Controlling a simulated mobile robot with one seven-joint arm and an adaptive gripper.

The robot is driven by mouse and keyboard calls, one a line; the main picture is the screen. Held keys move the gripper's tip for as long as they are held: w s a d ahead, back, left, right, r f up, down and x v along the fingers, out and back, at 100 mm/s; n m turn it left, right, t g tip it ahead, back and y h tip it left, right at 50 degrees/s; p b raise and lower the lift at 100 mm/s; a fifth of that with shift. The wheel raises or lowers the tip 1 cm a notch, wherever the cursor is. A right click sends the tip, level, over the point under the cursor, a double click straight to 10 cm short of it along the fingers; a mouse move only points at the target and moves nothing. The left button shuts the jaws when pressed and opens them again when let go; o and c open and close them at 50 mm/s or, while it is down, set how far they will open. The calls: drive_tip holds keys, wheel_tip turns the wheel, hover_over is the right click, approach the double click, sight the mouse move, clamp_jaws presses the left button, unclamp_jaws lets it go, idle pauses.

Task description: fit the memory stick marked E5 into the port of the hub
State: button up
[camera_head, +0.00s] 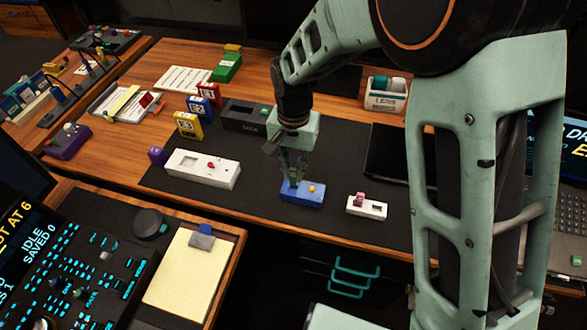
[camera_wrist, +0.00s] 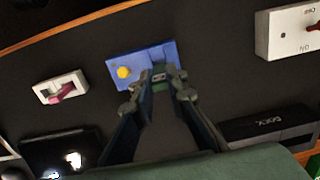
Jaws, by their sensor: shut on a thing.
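My gripper (camera_head: 292,180) points down over a blue box (camera_head: 310,195) with a yellow button. In the wrist view my gripper (camera_wrist: 160,78) is shut on a small dark green piece (camera_wrist: 159,76) at the right part of the blue box (camera_wrist: 142,57). The fingers hide its sides, and I cannot tell whether it is the memory stick or part of the box. No E5 mark is readable. Labelled blocks, red (camera_head: 209,93), blue (camera_head: 194,105) and yellow (camera_head: 187,124), stand at the back left. I cannot tell for sure which box is the hub.
A white box (camera_head: 188,175) with a red switch lies left of my gripper. A small white box (camera_head: 366,209) with a pink switch lies to the right.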

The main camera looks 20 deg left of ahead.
sight(294, 169)
drive_tip(key=shift+f+b, duration=1)
drive_tip(key=shift+f, duration=0.35)
drive_tip(key=o, duration=0.9)
wheel_tip(294, 169, up, 12)
idle(0.4)
